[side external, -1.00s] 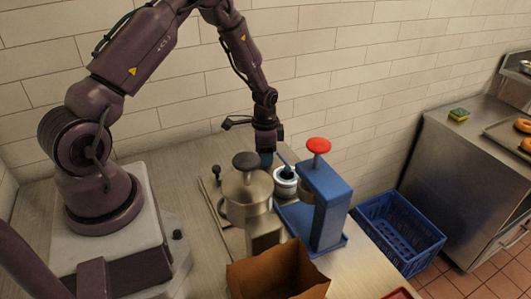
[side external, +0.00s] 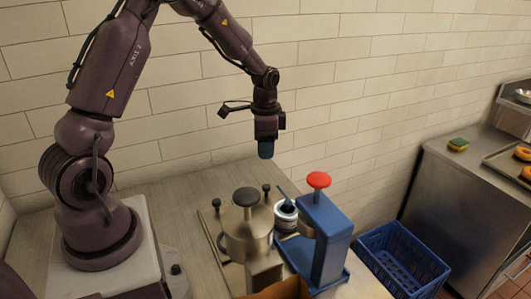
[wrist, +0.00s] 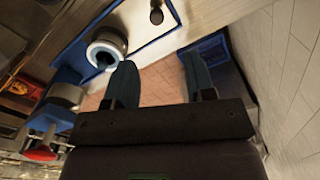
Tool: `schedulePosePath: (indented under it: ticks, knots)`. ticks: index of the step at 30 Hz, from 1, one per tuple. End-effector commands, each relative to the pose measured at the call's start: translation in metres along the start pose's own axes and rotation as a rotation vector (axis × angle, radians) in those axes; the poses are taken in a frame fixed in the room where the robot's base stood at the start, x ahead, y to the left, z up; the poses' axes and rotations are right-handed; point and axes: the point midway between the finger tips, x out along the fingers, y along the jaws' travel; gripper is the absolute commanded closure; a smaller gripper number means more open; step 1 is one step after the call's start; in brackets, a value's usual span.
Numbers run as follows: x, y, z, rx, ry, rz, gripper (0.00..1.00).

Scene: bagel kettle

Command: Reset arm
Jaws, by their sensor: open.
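My gripper (side external: 266,150) hangs in the air above the back of the counter, behind the blue press. It is also in the wrist view (wrist: 160,82), where its two blue-green fingers stand apart with nothing between them. Below it are a white cup-like container (side external: 286,214) with a blue tool in it, a blue press (side external: 325,240) with a red knob (side external: 318,180), and a metal pot (side external: 246,228) with a dark knob on top. The container also shows in the wrist view (wrist: 106,48), left of the fingers.
A blue crate (side external: 402,262) stands on the tiled floor between the counter and a steel cabinet (side external: 455,195). A sponge (side external: 458,145) and a tray (side external: 510,160) with bagels sit on the cabinet. A brown paper bag (side external: 275,292) is at the front. The tiled wall is behind my arm.

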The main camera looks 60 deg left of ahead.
Motion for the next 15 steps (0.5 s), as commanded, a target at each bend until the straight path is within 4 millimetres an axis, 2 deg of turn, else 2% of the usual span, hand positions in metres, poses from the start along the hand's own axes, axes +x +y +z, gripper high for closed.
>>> schedulePosePath:
  ticks: [11, 14, 15]
  knots:
    - [0.000, 0.001, 0.001, -0.055, -0.004, 0.005, 0.50]
    - [0.007, 0.014, 0.013, -0.160, -0.045, 0.042, 0.50]
    - [0.000, 0.021, 0.020, -0.215, -0.055, 0.046, 0.50]
